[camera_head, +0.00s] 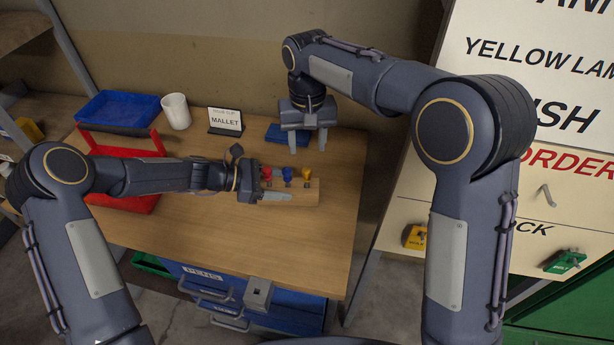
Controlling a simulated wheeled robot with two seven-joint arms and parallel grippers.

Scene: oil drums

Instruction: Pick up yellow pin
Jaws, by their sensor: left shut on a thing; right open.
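The yellow pin (306,174) stands at the right end of a small wooden block (306,193) on the table. A blue pin (287,175) and a red pin (266,173) stand to its left on the same block. My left gripper (270,188) comes in from the left and is shut on the block's left part. One of its fingers lies along the block's front; the other is hidden. My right gripper (308,145) is open and empty, pointing down. In the picture it is just above the yellow pin, apart from it.
A dark blue flat item (276,134) lies behind my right gripper. A sign reading MALLET (226,120), a white mug (176,111), a blue tray (117,108) and a red crate (122,152) stand on the table (230,245). The table's front is clear.

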